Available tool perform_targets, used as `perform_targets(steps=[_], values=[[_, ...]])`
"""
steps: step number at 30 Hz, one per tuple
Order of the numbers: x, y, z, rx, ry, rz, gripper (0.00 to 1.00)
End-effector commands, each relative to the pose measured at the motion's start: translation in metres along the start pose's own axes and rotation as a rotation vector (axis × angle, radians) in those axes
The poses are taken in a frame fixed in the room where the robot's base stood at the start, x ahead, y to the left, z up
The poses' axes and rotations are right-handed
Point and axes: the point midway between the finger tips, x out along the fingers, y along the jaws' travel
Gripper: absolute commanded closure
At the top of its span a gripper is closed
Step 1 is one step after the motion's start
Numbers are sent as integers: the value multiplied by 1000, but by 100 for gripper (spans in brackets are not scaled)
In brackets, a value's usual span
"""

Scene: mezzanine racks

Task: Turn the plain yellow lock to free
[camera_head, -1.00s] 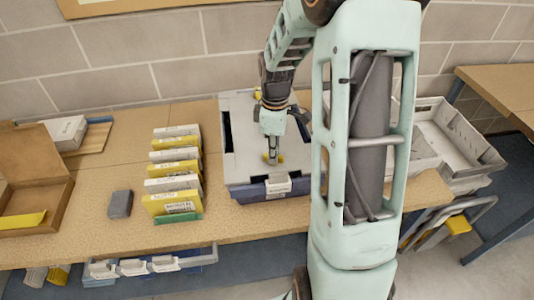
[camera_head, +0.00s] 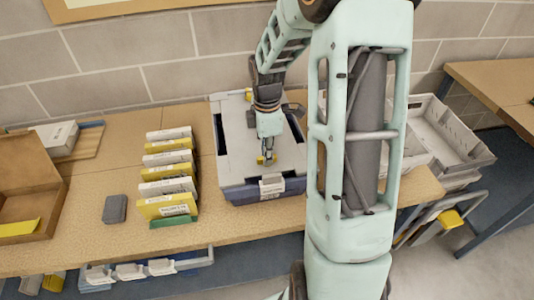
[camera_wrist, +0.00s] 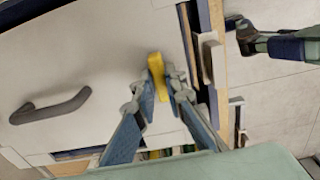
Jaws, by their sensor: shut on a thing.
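The plain yellow lock (camera_wrist: 157,76) shows in the wrist view as a yellow piece between my fingertips, on the pale lid of a case. In the head view it is a small yellow spot (camera_head: 262,160) at the tip of my gripper (camera_head: 267,152). My gripper (camera_wrist: 159,92) is shut on the yellow lock. The grey and dark blue case (camera_head: 236,160) stands on the bench. Its lid has a dark handle (camera_wrist: 50,106) in the wrist view. The fingers hide part of the lock, and I cannot tell its turn position.
A row of yellow and white file boxes (camera_head: 168,188) stands left of the case. A dark grey block (camera_head: 115,209) and an open brown box (camera_head: 30,190) lie farther left. A pale tray (camera_head: 452,135) is at right. Bare bench (camera_head: 100,240) lies in front.

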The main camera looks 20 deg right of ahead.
Motion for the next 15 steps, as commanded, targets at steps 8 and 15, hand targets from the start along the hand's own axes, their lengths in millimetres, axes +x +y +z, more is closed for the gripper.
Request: perform_targets(steps=[8,15], values=[[0,0,0,-1,0,1,76],[0,0,0,0,0,1,71]])
